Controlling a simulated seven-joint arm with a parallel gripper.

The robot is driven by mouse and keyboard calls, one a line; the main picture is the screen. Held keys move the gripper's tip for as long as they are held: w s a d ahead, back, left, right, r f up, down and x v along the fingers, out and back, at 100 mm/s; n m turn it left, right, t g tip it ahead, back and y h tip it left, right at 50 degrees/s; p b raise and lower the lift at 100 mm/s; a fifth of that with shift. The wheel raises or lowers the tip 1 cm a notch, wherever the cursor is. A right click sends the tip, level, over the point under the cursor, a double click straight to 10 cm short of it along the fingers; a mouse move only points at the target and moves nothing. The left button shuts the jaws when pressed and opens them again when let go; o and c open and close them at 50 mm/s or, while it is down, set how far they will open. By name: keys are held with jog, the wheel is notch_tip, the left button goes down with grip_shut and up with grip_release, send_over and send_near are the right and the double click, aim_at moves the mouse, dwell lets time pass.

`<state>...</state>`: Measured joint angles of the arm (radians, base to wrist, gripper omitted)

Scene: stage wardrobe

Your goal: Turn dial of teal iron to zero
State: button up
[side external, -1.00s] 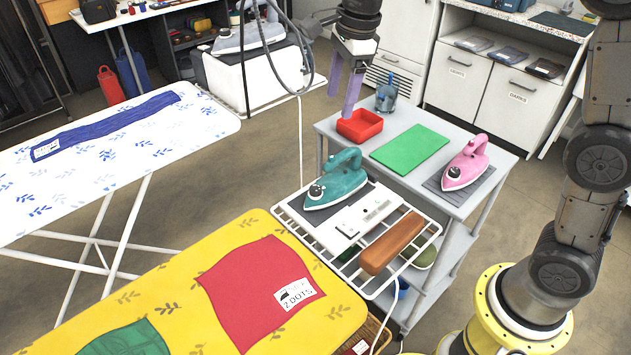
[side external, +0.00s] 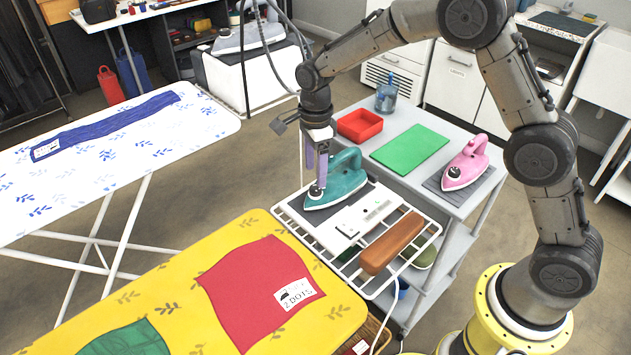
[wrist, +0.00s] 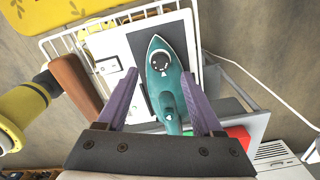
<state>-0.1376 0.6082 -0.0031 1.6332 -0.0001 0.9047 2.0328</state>
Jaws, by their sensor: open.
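The teal iron (side external: 345,177) rests on a dark pad on the white wire rack at the end of the yellow ironing board. Its dark dial (side external: 316,191) is on top near the pointed front; in the wrist view the dial (wrist: 160,61) shows with a white mark, its setting too small to read. My gripper (side external: 316,168) points down just above the front of the iron, close to the dial. In the wrist view my gripper (wrist: 164,95) is open, its purple fingers on either side of the iron's body (wrist: 168,85), with nothing held.
A brown wooden block (side external: 392,242) and a white panel (side external: 352,222) lie on the rack beside the iron. The grey cart (side external: 465,205) bears a red tray (side external: 360,125), a green mat (side external: 410,148) and a pink iron (side external: 466,163). A red cloth (side external: 255,285) lies on the yellow board.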

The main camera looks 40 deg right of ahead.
aim_at(315, 188)
jog(key=shift+f, duration=2.25)
grip_shut()
